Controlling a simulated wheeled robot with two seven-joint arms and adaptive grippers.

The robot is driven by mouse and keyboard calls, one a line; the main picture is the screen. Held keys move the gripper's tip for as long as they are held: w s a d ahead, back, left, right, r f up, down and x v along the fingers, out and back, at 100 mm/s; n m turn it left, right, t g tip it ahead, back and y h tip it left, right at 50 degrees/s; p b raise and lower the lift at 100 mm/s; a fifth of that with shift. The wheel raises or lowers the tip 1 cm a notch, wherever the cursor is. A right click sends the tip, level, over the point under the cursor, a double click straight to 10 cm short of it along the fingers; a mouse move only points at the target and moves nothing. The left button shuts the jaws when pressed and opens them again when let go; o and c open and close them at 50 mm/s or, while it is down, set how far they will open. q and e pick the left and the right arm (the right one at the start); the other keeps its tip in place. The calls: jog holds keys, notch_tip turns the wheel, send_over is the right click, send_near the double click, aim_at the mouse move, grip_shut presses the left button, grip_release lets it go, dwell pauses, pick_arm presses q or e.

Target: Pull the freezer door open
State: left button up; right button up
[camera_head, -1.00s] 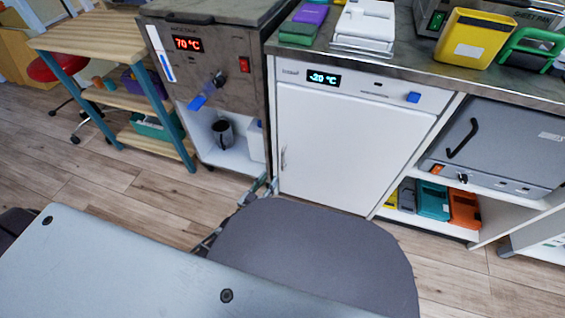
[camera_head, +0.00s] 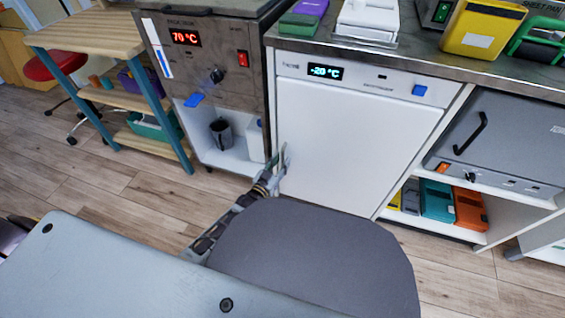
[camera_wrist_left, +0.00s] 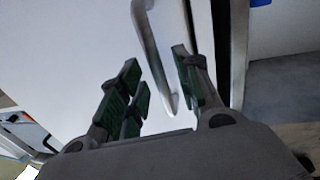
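The freezer (camera_head: 352,78) is white, with a -20 °C display, under the counter. Its door (camera_head: 350,145) appears shut. In the head view my left gripper (camera_head: 279,166) is at the door's left edge, in front of the handle, which it largely hides. In the left wrist view the slim metal handle (camera_wrist_left: 155,58) runs between the fingers of my left gripper (camera_wrist_left: 158,66). The fingers are apart, one side left of the handle and one right, with gaps showing. My right gripper is not in view.
A grey rounded seat-like surface (camera_head: 310,255) stands in front of the freezer. The 70 °C cabinet (camera_head: 215,75) is left of it, with a mug (camera_head: 221,132) below. A grey oven-like box (camera_head: 500,140) is on the right. Wooden floor (camera_head: 100,180) is clear at left.

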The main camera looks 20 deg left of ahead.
pick_arm(q)
jog(key=shift+x, duration=0.8)
grip_shut()
